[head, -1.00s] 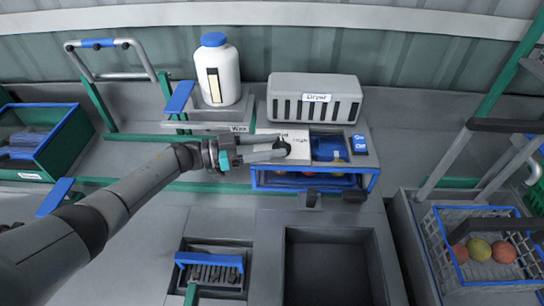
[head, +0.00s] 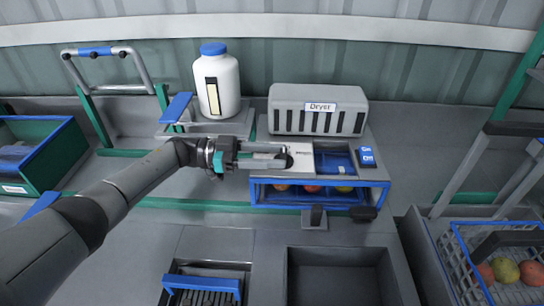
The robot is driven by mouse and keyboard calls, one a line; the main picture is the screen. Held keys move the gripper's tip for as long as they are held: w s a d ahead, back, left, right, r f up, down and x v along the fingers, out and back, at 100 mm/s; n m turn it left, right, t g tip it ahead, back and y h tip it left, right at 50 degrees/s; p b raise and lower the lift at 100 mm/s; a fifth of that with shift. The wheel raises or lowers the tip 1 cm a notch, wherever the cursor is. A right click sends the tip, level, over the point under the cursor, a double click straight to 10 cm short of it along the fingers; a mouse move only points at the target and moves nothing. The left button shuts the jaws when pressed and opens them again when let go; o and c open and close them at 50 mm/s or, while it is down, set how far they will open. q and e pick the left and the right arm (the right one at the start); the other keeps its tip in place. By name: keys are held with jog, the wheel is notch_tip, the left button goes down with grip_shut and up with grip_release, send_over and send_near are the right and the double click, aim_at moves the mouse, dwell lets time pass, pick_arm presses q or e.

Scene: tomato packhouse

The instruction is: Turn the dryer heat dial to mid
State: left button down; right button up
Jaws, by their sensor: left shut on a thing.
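The dryer is a grey slotted box (head: 318,108) labelled "Dryer" above a blue-framed unit. A white plate (head: 303,161) with partly covered lettering lies on the unit's top left. A dark round dial (head: 288,161) sits on this plate. My left gripper (head: 284,157) reaches in from the left and is shut on the dial. The fingers hide part of the dial and the plate, and the dial's setting cannot be read. My right gripper is not in view.
A white bottle with a blue cap (head: 217,84) stands behind my left wrist. A blue switch block (head: 367,157) is right of the plate. An open dark bin (head: 337,252) is in front. A wire basket (head: 470,262) with round fruit stands at the right.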

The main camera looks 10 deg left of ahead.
pick_arm(q)
jog(key=shift+c, duration=1.6)
grip_release()
jog(key=s+a+b, duration=0.3)
jog(key=a+b, duration=0.1)
jog(key=a, duration=1.1)
jog(key=shift+d, duration=0.1)
